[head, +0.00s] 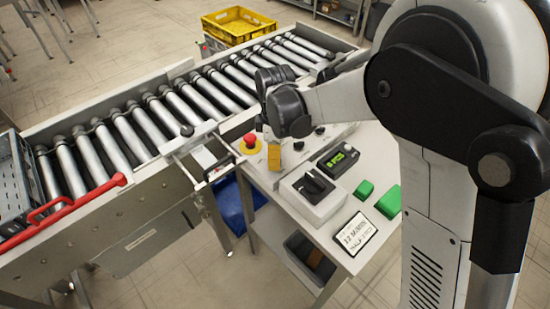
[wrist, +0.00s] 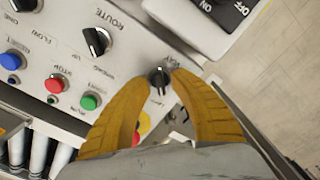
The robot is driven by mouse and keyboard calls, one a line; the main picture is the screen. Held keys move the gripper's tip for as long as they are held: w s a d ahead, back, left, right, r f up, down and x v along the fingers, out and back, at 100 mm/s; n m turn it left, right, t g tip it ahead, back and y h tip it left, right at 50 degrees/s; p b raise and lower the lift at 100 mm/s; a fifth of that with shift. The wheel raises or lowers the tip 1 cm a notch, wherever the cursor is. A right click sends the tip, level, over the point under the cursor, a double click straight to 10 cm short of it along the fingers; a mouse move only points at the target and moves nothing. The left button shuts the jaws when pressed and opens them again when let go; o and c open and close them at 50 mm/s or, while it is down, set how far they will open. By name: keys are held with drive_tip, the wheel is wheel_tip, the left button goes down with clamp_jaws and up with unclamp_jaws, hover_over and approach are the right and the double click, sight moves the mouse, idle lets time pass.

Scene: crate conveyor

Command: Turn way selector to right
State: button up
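The way selector (wrist: 159,78) is a small black knob with a white pointer line on the light grey control panel (wrist: 122,72). Its pointer faces down in the wrist view. Lettering beside it is partly covered. My gripper (wrist: 160,76) has two orange-yellow fingers, one on each side of the knob. The fingertips are apart and very close to it; firm contact cannot be made out. In the head view my gripper (head: 274,168) points down at the panel, its fingers overlapping, and hides the knob.
A black route knob (wrist: 97,40) and several coloured buttons share the panel. A red emergency stop (head: 250,140) on yellow sits left of my gripper. A switch box (head: 314,192), green display (head: 338,160) and green blocks (head: 388,202) stand nearby. The roller conveyor (head: 150,112) runs behind.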

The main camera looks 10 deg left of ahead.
clamp_jaws()
drive_tip(key=shift+m, duration=0.4)
drive_tip(key=m, duration=0.7)
drive_tip(key=shift+m, duration=0.3)
drive_tip(key=m, duration=0.4)
drive_tip(key=shift+m+b, duration=0.3)
drive_tip(key=m, duration=0.4)
drive_tip(key=shift+m, duration=0.3)
